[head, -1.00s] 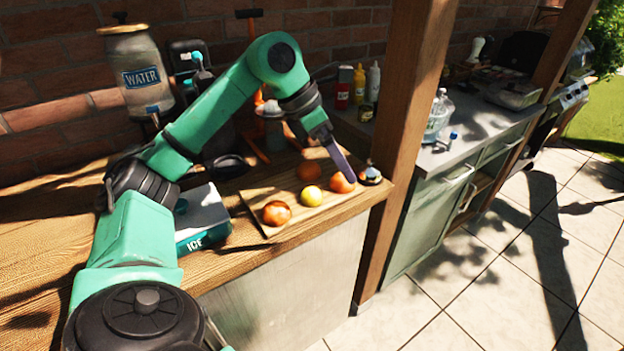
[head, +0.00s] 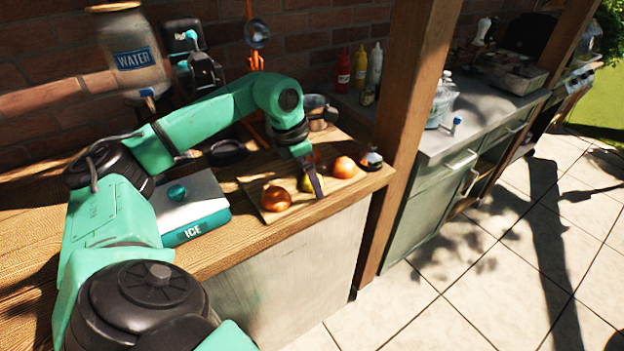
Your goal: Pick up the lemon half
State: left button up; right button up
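The yellow fruit (head: 306,184), which I take for the lemon half, lies on a wooden cutting board (head: 249,187) on the wooden counter. It is partly hidden behind my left gripper, and I cannot make out a cut face. My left gripper (head: 318,190) points down at it, with its fingers seen edge-on directly in front of the fruit. I cannot tell whether the fingers are open or touch it. My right gripper is not in view.
An orange-red fruit (head: 275,198) lies left of the yellow one and another (head: 345,167) lies right. A small round bottle (head: 371,159) stands at the board's right end. A white ICE box (head: 190,205) sits left, and a wooden post (head: 405,130) rises right.

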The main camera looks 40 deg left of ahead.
pick_arm(q)
jog(key=c, duration=1.4)
